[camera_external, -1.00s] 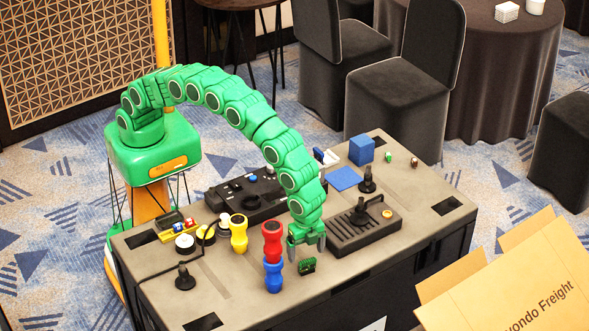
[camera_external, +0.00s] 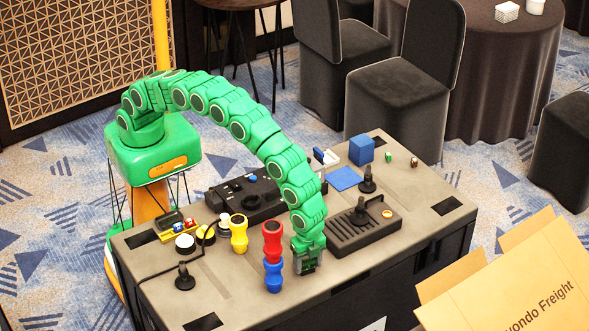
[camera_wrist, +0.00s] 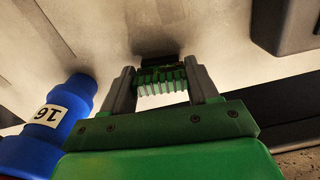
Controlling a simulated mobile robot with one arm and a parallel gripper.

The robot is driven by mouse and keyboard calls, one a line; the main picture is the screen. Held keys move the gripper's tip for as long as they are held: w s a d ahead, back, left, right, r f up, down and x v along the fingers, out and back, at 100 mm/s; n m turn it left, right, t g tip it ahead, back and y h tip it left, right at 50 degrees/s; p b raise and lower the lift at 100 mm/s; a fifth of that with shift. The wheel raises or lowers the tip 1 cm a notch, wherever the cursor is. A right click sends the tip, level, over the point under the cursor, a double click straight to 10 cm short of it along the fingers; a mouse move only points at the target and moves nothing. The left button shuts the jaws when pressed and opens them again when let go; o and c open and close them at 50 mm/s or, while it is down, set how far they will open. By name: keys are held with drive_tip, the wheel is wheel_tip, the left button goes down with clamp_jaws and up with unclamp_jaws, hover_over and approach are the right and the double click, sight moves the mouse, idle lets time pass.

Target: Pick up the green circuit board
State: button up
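The green circuit board (camera_wrist: 162,80) stands on the table top, with a toothed, pale green edge facing the wrist camera. In the external view the board (camera_external: 306,264) is mostly hidden by my gripper (camera_external: 308,260). My gripper (camera_wrist: 161,80) has one finger on each side of the board. The board fills the space between the fingers with no clear gap, so they look shut on it. The board is at table level, and I see no clear lift.
A dark slotted block (camera_external: 350,236) sits to the right. A yellow piece (camera_external: 238,236) is farther left. The table's front edge is near.

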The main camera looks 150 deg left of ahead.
sight(308, 261)
drive_tip(key=c, duration=0.5)
wheel_tip(308, 261, up, 3)
drive_tip(key=shift+r, duration=0.15)
drive_tip(key=s+d+r, duration=0.3)
drive_tip(key=s+r, duration=0.6)
drive_tip(key=s, duration=0.4)
drive_tip(key=shift+s+d+r, duration=0.15)
drive_tip(key=shift+s+r, duration=0.1)
drive_tip(key=shift+r, duration=0.1)
